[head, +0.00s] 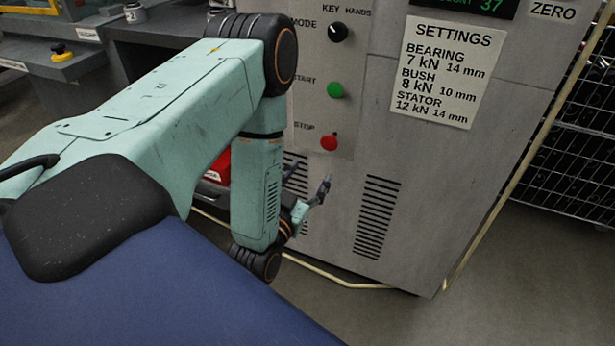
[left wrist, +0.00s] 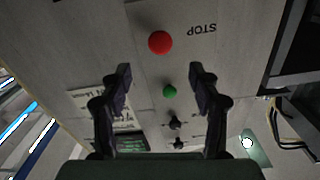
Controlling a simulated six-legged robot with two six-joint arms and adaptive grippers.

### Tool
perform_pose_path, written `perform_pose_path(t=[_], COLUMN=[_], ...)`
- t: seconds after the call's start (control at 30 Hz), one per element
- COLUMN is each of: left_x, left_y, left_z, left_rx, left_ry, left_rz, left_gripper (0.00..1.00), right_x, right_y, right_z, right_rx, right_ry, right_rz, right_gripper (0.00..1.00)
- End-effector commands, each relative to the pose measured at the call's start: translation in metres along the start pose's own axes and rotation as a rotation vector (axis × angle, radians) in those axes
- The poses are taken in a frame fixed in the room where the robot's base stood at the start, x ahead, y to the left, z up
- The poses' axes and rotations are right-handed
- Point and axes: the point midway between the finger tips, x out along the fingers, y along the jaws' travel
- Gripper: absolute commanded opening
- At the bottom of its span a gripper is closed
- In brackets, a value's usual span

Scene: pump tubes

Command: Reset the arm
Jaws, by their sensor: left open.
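My left arm (head: 180,110) comes in from the left in the head view and bends down in front of a grey machine cabinet. My left gripper (head: 308,188) is small and partly hidden behind the arm's lower link, below the red stop button (head: 329,142). In the left wrist view the two fingers (left wrist: 163,85) stand wide apart with nothing between them. Beyond them are the red button (left wrist: 160,42), a green button (left wrist: 169,91) and dark knobs (left wrist: 175,122) on the panel. My right gripper is not in view.
The cabinet (head: 410,160) carries a settings sheet (head: 438,70), a mode knob (head: 338,33) and a green start button (head: 335,90). A pale hose or cable (head: 340,285) runs along its foot. A wire rack (head: 570,150) stands at right. Floor at lower right (head: 520,290) is clear.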

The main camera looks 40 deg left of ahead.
Motion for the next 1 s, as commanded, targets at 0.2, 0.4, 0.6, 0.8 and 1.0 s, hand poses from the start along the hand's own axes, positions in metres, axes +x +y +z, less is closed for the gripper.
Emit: perform_pose_path(t=[0.2,0.4,0.6,0.8,1.0], left_x=[-0.001,-0.001,-0.001,-0.021,-0.089], left_y=[0.000,0.000,0.002,0.016,0.043], left_z=[0.000,0.000,0.006,0.065,0.119], left_rx=[0.000,0.000,-0.013,-0.071,-0.115], left_ry=[0.000,0.000,-0.028,-0.321,-0.748], left_rz=[0.000,0.000,0.007,0.058,0.140], left_gripper=[0.62,0.62,0.62,0.62,0.62], right_x=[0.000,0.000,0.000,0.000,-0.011], right_y=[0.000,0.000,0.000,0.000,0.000], right_z=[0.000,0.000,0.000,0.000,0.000], right_rx=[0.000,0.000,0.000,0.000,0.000], right_ry=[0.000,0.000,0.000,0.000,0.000], right_rz=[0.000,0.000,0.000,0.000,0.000], right_gripper=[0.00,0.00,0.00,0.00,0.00])
